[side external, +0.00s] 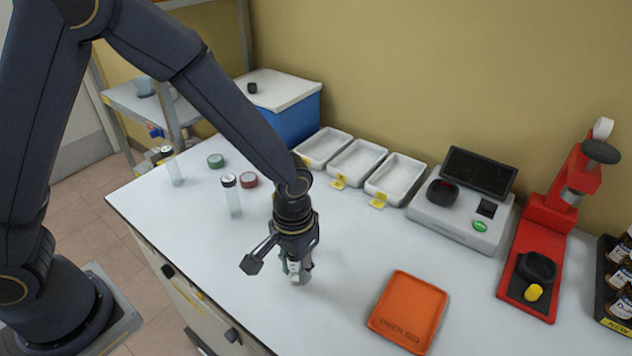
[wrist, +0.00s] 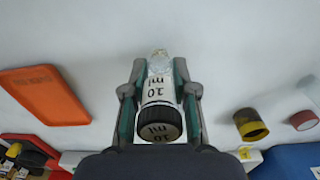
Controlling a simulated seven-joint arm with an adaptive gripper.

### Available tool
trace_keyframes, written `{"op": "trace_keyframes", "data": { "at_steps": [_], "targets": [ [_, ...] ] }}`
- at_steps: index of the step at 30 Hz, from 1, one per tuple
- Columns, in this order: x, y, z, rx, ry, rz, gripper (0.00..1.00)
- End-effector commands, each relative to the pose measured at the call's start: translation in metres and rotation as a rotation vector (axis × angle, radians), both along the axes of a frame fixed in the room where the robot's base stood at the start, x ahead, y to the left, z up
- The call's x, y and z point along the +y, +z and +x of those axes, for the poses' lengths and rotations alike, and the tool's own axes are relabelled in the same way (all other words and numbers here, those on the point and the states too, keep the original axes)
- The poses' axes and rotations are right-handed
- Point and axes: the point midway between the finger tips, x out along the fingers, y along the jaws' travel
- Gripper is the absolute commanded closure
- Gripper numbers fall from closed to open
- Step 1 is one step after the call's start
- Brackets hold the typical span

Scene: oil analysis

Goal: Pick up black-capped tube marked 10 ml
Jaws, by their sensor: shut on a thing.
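The black-capped tube marked "10 ml" (wrist: 157,95) is between the fingers of my gripper (wrist: 158,78) in the wrist view. Its black cap, also lettered, faces the camera, and its clear end points away. In the side external view my gripper (side external: 296,272) is low over the white table, left of the orange tray. It is shut on the tube, which is mostly hidden there by the fingers. I cannot tell whether the tube's lower end touches the table.
Two other capped tubes stand at left, one nearer (side external: 234,200) and one farther (side external: 174,170). An orange tray (side external: 408,312) lies right of my gripper. White trays (side external: 357,163) and a device (side external: 460,222) stand behind.

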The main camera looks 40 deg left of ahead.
Motion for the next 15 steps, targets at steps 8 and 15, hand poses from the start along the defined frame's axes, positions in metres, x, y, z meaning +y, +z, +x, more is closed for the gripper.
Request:
{"op": "trace_keyframes", "data": {
  "at_steps": [8, 15],
  "targets": [
    [0.014, 0.063, -0.034, -0.007, -0.002, -0.004, 0.92],
    [0.038, 0.098, -0.09, -0.005, -0.002, -0.002, 0.92]
  ]
}}
